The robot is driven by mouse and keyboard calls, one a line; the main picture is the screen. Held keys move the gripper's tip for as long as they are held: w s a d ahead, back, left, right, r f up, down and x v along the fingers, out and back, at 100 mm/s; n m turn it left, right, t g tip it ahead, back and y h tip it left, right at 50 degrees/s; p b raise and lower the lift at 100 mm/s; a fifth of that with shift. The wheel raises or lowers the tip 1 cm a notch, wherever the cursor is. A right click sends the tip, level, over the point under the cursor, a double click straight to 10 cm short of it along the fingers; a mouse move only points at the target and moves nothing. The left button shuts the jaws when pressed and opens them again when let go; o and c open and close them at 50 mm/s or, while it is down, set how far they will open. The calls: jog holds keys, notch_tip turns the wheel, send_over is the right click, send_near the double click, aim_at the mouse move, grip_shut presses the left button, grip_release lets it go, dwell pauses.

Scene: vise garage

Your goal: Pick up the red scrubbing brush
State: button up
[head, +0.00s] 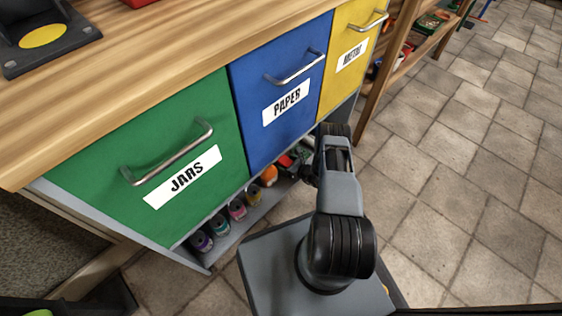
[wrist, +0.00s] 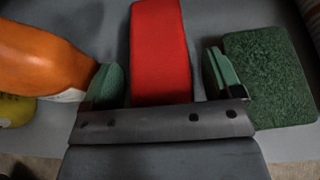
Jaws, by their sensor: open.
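The red scrubbing brush (wrist: 160,35) shows in the wrist view as a long red block with a smooth top. Its bristles are not visible, and its near end is hidden behind my gripper's body. My gripper (wrist: 163,80) is open, with one green-padded finger on each side of the brush and a gap on both sides. In the head view my arm reaches down to the low shelf under the drawers, and a small red patch (head: 287,160) there may be the brush.
In the wrist view an orange bottle (wrist: 40,55) lies left of the left finger, and a green scouring pad (wrist: 272,75) is close beside the right finger. Several spray cans (head: 220,224) stand on the grey shelf below the green, blue and yellow drawers. Open tiled floor lies right.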

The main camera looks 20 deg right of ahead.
jog(key=shift+r, duration=0.1)
jog(key=c, duration=1.1)
